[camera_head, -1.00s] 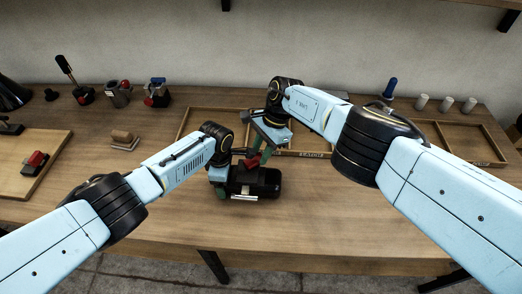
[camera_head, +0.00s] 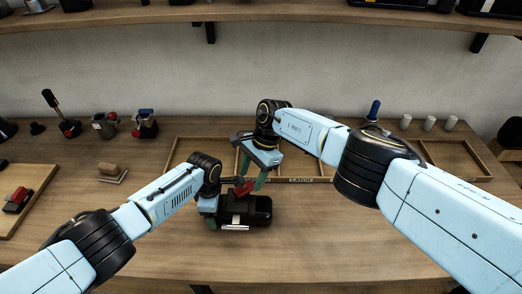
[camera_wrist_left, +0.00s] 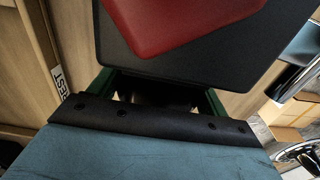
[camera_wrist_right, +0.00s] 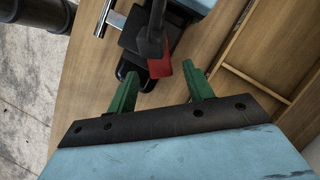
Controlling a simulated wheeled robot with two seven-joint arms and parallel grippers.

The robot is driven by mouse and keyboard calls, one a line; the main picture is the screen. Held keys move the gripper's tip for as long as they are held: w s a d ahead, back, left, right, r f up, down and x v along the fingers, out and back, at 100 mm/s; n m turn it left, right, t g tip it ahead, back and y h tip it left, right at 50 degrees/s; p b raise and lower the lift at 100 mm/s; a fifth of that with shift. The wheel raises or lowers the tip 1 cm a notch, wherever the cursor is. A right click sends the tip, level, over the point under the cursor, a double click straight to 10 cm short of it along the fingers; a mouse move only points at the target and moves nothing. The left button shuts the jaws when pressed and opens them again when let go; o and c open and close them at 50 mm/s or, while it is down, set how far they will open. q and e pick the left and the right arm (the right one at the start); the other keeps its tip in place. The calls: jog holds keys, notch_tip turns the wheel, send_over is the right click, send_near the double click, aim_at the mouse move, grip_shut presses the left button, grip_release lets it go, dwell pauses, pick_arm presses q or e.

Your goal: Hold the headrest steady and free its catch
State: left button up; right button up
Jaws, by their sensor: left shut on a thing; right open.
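The headrest (camera_head: 262,211) is a black padded block on the table in front of me, with a red-ended lever, its catch (camera_head: 243,188), on top. My left gripper (camera_head: 212,218) is shut on the headrest's left side. In the left wrist view the dark headrest body (camera_wrist_left: 130,50) and the red part (camera_wrist_left: 185,22) fill the space ahead of the green fingers. My right gripper (camera_head: 255,180) is open just above and right of the catch. In the right wrist view the red catch end (camera_wrist_right: 160,67) shows between the spread fingertips; I cannot tell whether they touch it.
A shallow wooden tray (camera_head: 175,152) with compartments lies behind the headrest. Several clamp-like fixtures (camera_head: 104,124) and a wooden block (camera_head: 110,170) stand at left. White cylinders (camera_head: 428,123) and a blue-handled tool (camera_head: 374,110) stand at back right. The front of the table is clear.

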aim_at(252, 183)
jog(key=v, duration=1)
jog(key=shift+s+r, duration=0.15)
jog(key=s+a+m+t+h, duration=0.1)
jog(key=a+m+h, duration=0.1)
jog(key=m, duration=1.6)
jog(key=s+a+m+t+h, duration=0.1)
jog(key=a+m+t+h, duration=0.1)
jog(key=m, duration=1.6)
jog(key=f, duration=1.1)
jog(key=shift+s+d+f, duration=0.1)
jog(key=shift+d, duration=0.15)
